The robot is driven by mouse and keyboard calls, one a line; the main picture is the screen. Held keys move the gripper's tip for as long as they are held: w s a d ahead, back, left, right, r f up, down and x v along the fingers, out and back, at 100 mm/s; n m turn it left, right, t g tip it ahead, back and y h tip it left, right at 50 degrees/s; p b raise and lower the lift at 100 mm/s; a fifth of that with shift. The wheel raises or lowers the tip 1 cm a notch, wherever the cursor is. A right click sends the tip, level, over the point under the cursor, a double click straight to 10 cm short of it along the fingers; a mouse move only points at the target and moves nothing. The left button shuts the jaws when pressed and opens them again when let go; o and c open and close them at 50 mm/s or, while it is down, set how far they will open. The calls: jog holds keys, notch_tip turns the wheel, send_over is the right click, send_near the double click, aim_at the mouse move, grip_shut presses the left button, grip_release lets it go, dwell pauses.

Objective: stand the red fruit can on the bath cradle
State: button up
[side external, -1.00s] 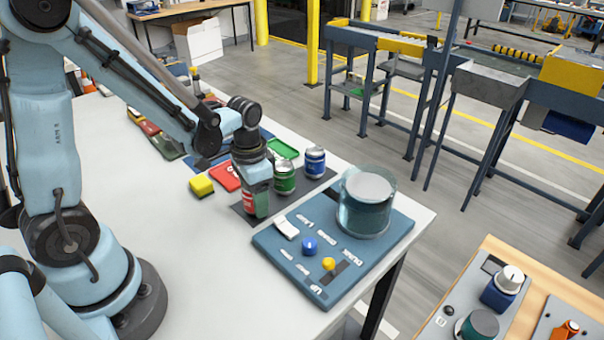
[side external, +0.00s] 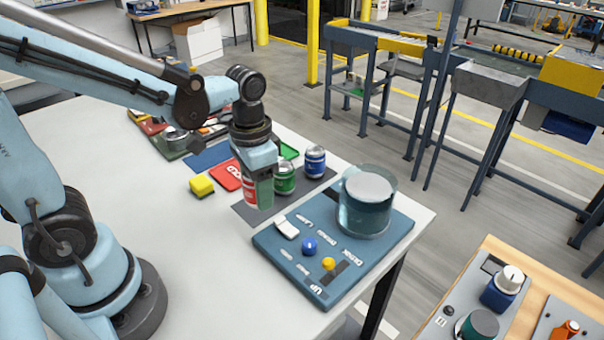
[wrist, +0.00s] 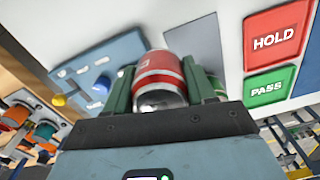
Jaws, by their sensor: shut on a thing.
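The red fruit can (side external: 250,191) is between the fingers of my gripper (side external: 259,188), which is shut on it. The can is upright and looks slightly above the dark mat. In the wrist view the red can (wrist: 159,73) sits between the two green fingers of my gripper (wrist: 158,80). The bath is a clear round vessel (side external: 366,216) on the blue panel, right of my gripper. A pale round disc (side external: 369,187) shows at its top; I cannot tell whether it is the cradle.
A green can (side external: 284,180) stands just right of my gripper, with a blue can (side external: 315,162) beyond it. The blue panel (side external: 290,270) carries a white switch, a blue knob and a yellow knob. A yellow block (side external: 202,186) and a red HOLD card (side external: 226,176) lie left.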

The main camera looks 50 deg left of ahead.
jog(key=w+d+r, duration=0.3)
jog(key=d+r, duration=0.4)
jog(key=d, duration=0.4)
jog(key=w+d+r, duration=0.3)
jog(key=d+r, duration=0.5)
jog(key=d, duration=0.2)
send_over(369, 186)
jog(key=shift+n, duration=0.3)
notch_tip(369, 186, down, 7)
jog(key=shift+s+f, duration=0.1)
jog(key=shift+f, duration=2.1)
jog(key=shift+f, duration=0.1)
jog(key=o, duration=0.9)
jog(key=shift+c, duration=0.2)
